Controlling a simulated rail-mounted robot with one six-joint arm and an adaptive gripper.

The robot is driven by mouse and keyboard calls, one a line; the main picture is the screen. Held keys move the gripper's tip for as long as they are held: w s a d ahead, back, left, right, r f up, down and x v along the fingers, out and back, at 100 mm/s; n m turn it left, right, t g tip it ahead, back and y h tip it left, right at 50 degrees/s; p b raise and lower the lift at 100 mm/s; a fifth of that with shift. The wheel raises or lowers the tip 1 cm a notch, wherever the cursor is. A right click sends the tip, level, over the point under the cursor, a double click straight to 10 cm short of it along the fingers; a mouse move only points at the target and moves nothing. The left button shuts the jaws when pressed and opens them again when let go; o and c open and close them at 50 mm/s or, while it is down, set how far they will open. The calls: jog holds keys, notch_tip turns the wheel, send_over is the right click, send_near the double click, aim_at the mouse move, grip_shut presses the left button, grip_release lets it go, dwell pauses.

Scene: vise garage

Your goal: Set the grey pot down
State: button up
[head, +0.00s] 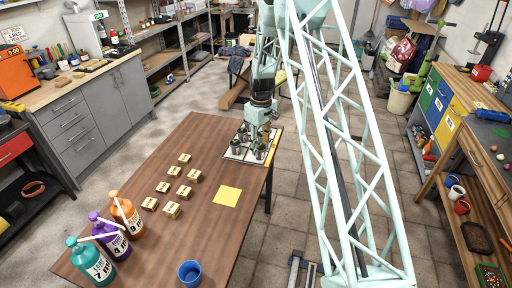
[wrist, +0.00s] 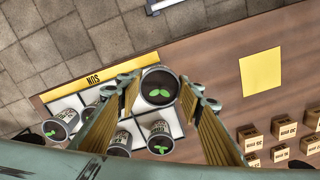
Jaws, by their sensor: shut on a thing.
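My gripper (wrist: 161,88) is shut on a pot (wrist: 158,82) with dark soil and a green two-leaf sprout, seen from above between the fingers. Its outer wall is mostly hidden, so its grey colour barely shows. The held pot looks larger than its neighbours and overlaps a white gridded tray (wrist: 62,104); whether its base touches the tray is hidden. In the head view my gripper (head: 264,124) is over the tray (head: 232,156) at the table's far right corner, among the pots. Several labelled pots with sprouts stand on the tray, one at its left (wrist: 66,117).
The tray has a yellow strip marked SUN (wrist: 92,78). A plain yellow square (head: 227,195) lies bare on the brown table (head: 205,235). Several small labelled wooden blocks (head: 172,209) stand left of it. Pump bottles (head: 127,215) and a blue cup (head: 189,272) stand nearer the front.

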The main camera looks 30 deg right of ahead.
jog(key=shift+w+d+f, duration=0.15)
jog(key=shift+w+d, duration=0.05)
jog(key=shift+w, duration=1.1)
jog(key=shift+w+d+f, duration=0.1)
jog(key=shift+w+d, duration=0.05)
jog(key=shift+w, duration=1.15)
jog(key=shift+w, duration=0.1)
jog(key=shift+w+f, duration=0.2)
jog(key=shift+f, duration=1.6)
jog(key=shift+f, duration=0.1)
jog(key=o, duration=0.9)
